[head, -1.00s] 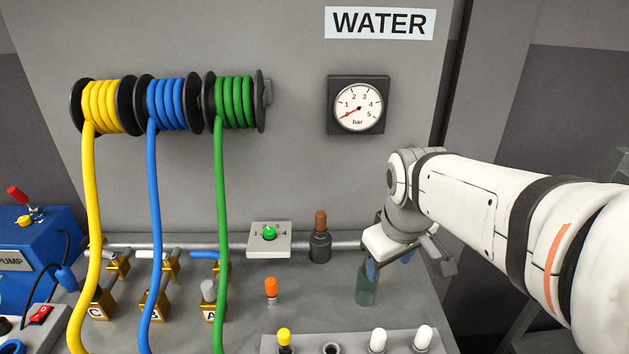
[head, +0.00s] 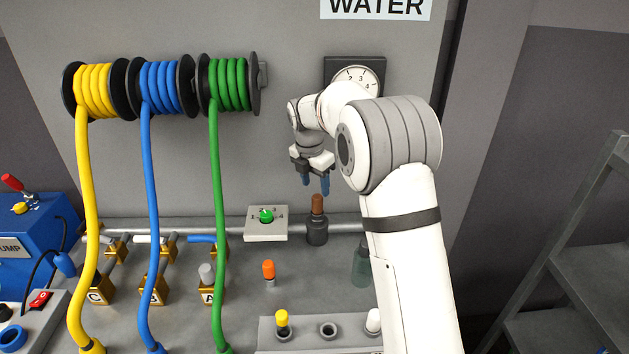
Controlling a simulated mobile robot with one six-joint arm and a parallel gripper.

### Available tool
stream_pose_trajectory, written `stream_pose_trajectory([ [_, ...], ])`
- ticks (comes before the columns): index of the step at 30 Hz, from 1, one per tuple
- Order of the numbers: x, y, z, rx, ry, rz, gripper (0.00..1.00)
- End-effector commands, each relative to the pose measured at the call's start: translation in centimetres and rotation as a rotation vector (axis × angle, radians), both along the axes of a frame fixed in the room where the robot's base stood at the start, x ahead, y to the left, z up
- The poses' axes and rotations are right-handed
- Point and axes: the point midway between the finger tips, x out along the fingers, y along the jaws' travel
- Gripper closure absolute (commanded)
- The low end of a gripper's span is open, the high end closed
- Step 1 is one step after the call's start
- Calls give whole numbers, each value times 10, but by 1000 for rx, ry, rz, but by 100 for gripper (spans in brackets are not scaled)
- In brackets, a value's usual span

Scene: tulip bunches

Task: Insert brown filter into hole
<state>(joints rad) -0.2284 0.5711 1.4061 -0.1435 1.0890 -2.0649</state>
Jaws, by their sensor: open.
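The brown filter (head: 317,205) stands upright in a dark grey holder (head: 317,232) against the pipe at the back of the bench. My gripper (head: 315,181) hangs just above the filter with its blue fingertips pointing down, open and empty. An empty round hole (head: 329,330) shows in the grey block (head: 300,344) at the front, between a yellow-topped filter (head: 282,320) and a white-topped one (head: 373,321).
An orange-topped piece (head: 268,271) stands on the bench. A green-knobbed selector (head: 266,221) is left of the holder. A greenish bottle (head: 361,263) is partly hidden by my arm. Yellow, blue and green hoses (head: 217,200) hang at the left.

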Motion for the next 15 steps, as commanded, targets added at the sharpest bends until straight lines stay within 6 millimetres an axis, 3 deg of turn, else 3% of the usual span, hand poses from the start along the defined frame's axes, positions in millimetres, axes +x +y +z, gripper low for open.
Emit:
stream_pose_trajectory([
  [15, 7, -8, -66, -1, 2, 2, 46],
])
